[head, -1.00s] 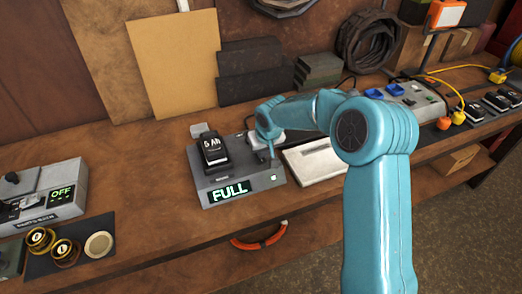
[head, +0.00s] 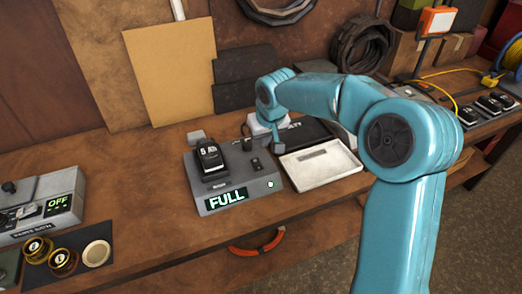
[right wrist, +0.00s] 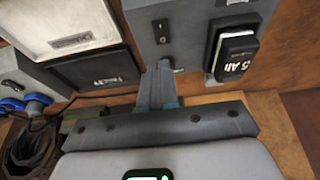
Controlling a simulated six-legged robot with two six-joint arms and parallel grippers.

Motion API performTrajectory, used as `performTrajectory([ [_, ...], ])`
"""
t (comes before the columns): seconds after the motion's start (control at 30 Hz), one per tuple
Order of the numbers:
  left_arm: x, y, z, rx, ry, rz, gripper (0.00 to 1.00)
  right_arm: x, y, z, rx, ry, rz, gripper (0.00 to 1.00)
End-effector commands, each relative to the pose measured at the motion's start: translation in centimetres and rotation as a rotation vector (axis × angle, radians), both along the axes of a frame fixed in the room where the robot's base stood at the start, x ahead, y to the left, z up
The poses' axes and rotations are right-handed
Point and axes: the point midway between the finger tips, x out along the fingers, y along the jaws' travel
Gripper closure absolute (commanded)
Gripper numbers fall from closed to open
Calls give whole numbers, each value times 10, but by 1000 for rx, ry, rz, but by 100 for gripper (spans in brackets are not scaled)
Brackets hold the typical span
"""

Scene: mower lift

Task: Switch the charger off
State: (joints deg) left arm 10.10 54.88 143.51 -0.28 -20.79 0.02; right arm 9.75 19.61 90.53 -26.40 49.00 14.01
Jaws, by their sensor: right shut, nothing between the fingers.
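The grey charger (head: 238,198) stands on the bench with its display reading FULL and a small round light glowing on its front. A black 5 Ah battery (head: 210,158) sits in it. A small black rocker switch (head: 255,163) is on the charger's top, right of the battery; the switch also shows in the right wrist view (right wrist: 161,31). I cannot tell its position. My right gripper (head: 279,148) is shut and empty, just right of the charger's back part. In the right wrist view its fingers (right wrist: 162,68) end near the charger's edge, apart from the switch. My left gripper is out of view.
A white tray (head: 322,172) lies right of the charger, with a dark box (head: 305,134) behind it. A grey unit (head: 62,207) reading OFF stands at the left, beside gold discs (head: 63,262). Bare bench lies between that unit and the charger.

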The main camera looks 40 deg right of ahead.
Motion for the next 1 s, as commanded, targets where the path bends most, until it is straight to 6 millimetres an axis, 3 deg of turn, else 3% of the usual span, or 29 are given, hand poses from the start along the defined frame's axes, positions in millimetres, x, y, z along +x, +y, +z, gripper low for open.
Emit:
performTrajectory([
  [0.23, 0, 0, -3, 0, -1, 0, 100, -8, 2, 24, 0, -1, 0, 100],
  [0.57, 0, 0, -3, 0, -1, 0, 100, -9, 2, 25, 0, 0, 0, 100],
  [0.8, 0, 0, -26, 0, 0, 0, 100, 2, 5, 23, -1, -5, -2, 100],
  [1.0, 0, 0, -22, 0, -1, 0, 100, 2, 6, 29, 0, -3, -3, 100],
])
